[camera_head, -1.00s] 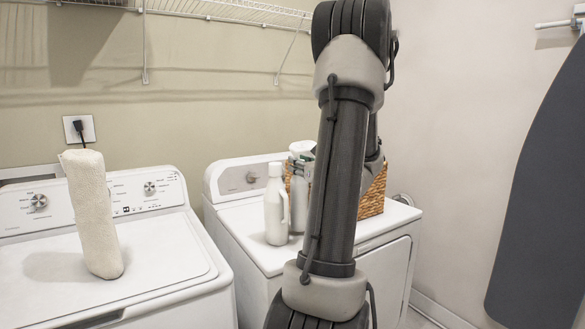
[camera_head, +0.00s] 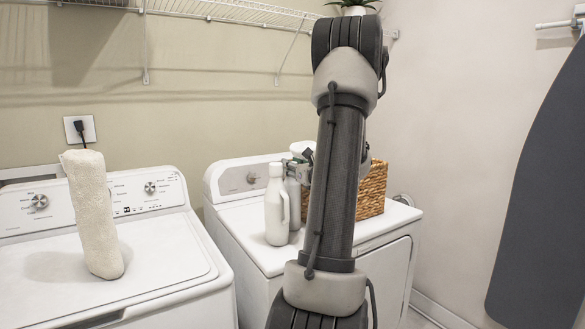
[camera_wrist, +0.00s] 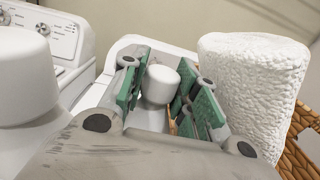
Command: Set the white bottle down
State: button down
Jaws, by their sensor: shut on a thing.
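The white bottle (camera_head: 294,208) is in the head view above the right machine, just behind and right of a white handled jug (camera_head: 276,212). My gripper (camera_head: 299,170) is at its top. In the wrist view the green-padded fingers of my gripper (camera_wrist: 166,92) are shut around the bottle, and its white cap (camera_wrist: 160,83) shows between them. The bottle looks upright. The jug and my arm hide part of it, so I cannot tell whether its base touches the machine top.
The right machine's top (camera_head: 245,222) has free room at front left. The jug's top (camera_wrist: 24,68) is close on the left in the wrist view. A rough white roll (camera_wrist: 250,85) and a wicker basket (camera_head: 372,190) are on the right. A towel roll (camera_head: 92,215) stands on the left machine.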

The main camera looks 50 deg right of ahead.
jog(key=c, duration=1.5)
grip_release()
jog(key=shift+f, duration=0.15)
jog(key=o, duration=0.4)
